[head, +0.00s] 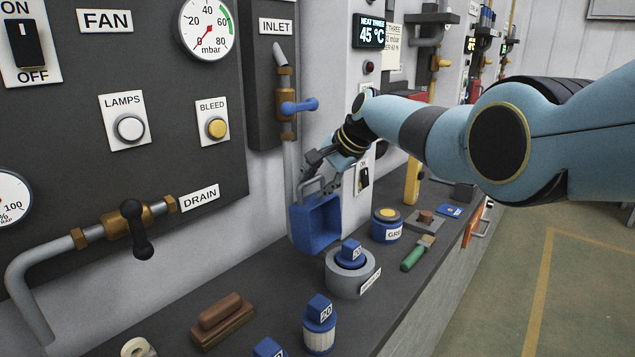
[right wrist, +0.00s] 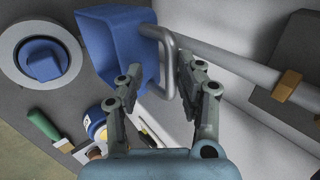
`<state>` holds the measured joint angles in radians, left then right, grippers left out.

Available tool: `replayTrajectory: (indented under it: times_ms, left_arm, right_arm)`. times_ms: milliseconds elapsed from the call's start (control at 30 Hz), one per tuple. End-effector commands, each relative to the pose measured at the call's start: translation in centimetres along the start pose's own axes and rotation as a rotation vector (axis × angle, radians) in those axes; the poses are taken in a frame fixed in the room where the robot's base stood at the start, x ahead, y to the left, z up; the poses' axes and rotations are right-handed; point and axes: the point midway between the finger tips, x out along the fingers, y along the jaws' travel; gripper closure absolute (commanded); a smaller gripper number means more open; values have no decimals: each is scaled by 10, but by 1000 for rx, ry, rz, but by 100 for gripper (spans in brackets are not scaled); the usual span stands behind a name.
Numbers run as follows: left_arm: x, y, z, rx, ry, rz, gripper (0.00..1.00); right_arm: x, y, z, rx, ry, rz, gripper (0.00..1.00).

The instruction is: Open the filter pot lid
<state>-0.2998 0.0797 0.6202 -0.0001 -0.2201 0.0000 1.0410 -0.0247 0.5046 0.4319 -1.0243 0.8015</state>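A blue square pot-like housing (head: 317,222) with a hollow, darker blue face hangs below the inlet pipe, over the bench. A grey U-shaped handle (head: 311,187) stands out at its top. It is probably the filter pot; I cannot tell lid from body. My right gripper (head: 322,165) is at the handle. In the right wrist view the blue housing (right wrist: 118,42) is upper left, and the handle (right wrist: 171,60) shows between the fingertips of my right gripper (right wrist: 160,75). The fingers are apart, and no firm grip on the handle shows. My left gripper is out of view.
A grey ring holder (head: 348,283) with a blue-capped cartridge stands close in front. A blue tin (head: 387,225), a green-handled tool (head: 412,255), a brown brush (head: 222,318) and a pleated filter (head: 319,331) are on the bench. The inlet pipe (head: 291,160) runs behind the gripper.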

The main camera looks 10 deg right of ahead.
Motion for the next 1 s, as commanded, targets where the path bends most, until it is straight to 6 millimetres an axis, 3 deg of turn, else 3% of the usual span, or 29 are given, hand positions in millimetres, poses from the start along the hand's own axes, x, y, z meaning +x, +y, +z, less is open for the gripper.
replayTrajectory:
  times_ms: [633,833,1000]
  left_arm:
    - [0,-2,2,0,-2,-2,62]
    - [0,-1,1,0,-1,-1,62]
    - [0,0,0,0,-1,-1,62]
  right_arm:
    - [-2,5,1,2,-5,7,64]
    - [-24,5,1,1,-1,6,64]
    - [-56,3,0,-1,1,3,64]
